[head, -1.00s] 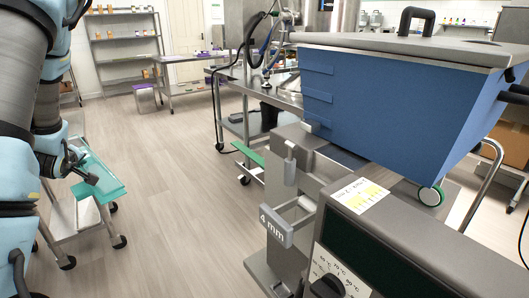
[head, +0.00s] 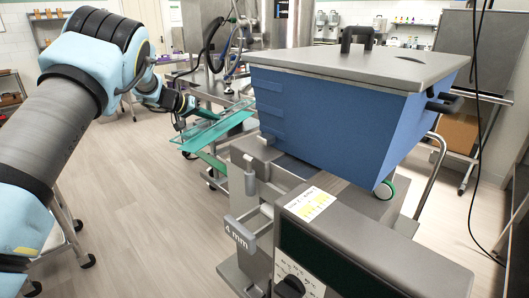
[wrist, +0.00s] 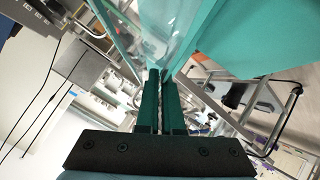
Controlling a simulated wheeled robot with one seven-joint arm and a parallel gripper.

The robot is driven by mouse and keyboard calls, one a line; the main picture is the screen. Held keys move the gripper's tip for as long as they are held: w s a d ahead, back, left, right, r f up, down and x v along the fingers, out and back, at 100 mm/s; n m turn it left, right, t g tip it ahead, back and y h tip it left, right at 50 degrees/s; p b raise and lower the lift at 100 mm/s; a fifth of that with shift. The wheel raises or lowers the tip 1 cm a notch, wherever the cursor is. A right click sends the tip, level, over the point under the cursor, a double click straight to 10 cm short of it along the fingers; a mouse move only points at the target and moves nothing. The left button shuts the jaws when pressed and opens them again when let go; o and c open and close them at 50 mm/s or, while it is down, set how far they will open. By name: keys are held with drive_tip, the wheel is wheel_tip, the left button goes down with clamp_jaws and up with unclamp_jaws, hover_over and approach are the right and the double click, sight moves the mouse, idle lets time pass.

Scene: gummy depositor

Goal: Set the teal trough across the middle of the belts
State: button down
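The teal trough (head: 222,127) is a long, shallow piece with a clear side. In the head view it hangs in the air at the left end of the blue machine, in front of a steel table. My gripper (head: 186,112) is shut on its left part. In the wrist view my gripper's two dark fingers (wrist: 162,78) are close together at the trough's edge, and the teal wall (wrist: 235,35) fills the upper right. The belts cannot be made out clearly; the blue hopper and the trough block part of that area.
The blue hopper (head: 318,105) with a grey lid stands at the centre right. A grey control box (head: 370,250) and a "4 mm" lever (head: 239,234) are in front. A green strip (head: 212,161) shows below the trough.

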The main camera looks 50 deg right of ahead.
drive_tip(key=s+d+r+m+g+y+p, duration=0.15)
drive_tip(key=s+d+m+g, duration=0.25)
drive_tip(key=s+d, duration=0.55)
wheel_tip(320, 180, down, 10)
drive_tip(key=s+p, duration=0.1)
drive_tip(key=p, duration=0.1)
drive_tip(key=shift+s, duration=0.2)
drive_tip(key=shift+f, duration=0.1)
drive_tip(key=c, duration=1.1)
unclamp_jaws()
drive_tip(key=shift+o, duration=0.2)
